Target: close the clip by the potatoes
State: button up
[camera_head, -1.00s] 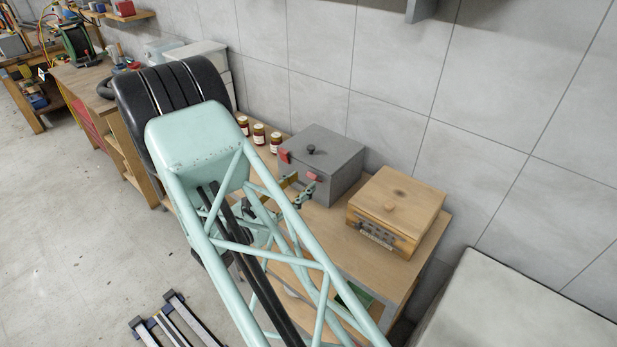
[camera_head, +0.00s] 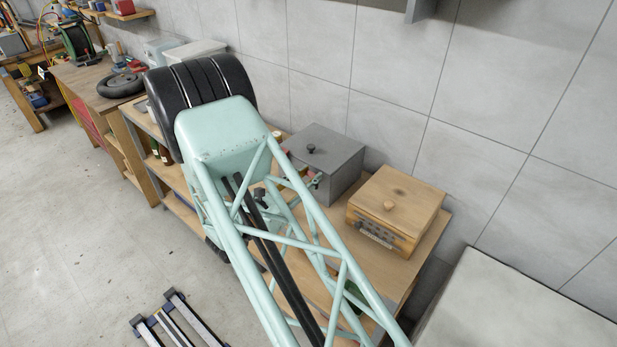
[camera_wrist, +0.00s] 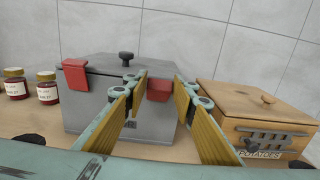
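The grey box (camera_wrist: 102,110) with a black lid knob stands against the wall; it also shows in the head view (camera_head: 325,160). It has two red clips on its front edge. The left clip (camera_wrist: 75,75) hangs over the lid edge. The right clip (camera_wrist: 158,91), nearer the wooden box labelled POTATOES (camera_wrist: 262,125), sits lower; I cannot tell for sure whether it is shut. My gripper (camera_wrist: 157,84) is open, its yellow-padded fingers pointing at the box front, with the right clip seen between them. No contact is visible. In the head view my arm hides most of the gripper.
Jars with red contents (camera_wrist: 47,88) stand left of the grey box. The wooden box (camera_head: 397,210) stands close on the right of the wooden bench (camera_head: 433,238). The tiled wall is right behind. A pale block (camera_head: 520,300) is at lower right.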

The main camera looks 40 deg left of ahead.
jog(key=c, duration=0.4)
jog(key=shift+r, duration=0.1)
jog(key=shift+w+r+g, duration=0.25)
jog(key=shift+w+g, duration=0.05)
jog(key=shift+g, duration=0.35)
jog(key=shift+w+r+g, duration=0.25)
jog(key=shift+w+g, duration=0.05)
jog(key=shift+g, duration=0.35)
jog(key=shift+w+r+g+p, duration=0.15)
jog(key=shift+w+g+p, duration=0.15)
jog(key=shift+g, duration=0.35)
jog(key=shift+w+r+g+p, duration=0.1)
jog(key=shift+w+g+p, duration=0.15)
jog(key=shift+g, duration=0.4)
jog(key=o, duration=0.9)
jog(key=shift+c, duration=0.2)
jog(key=shift+s+r, duration=0.1)
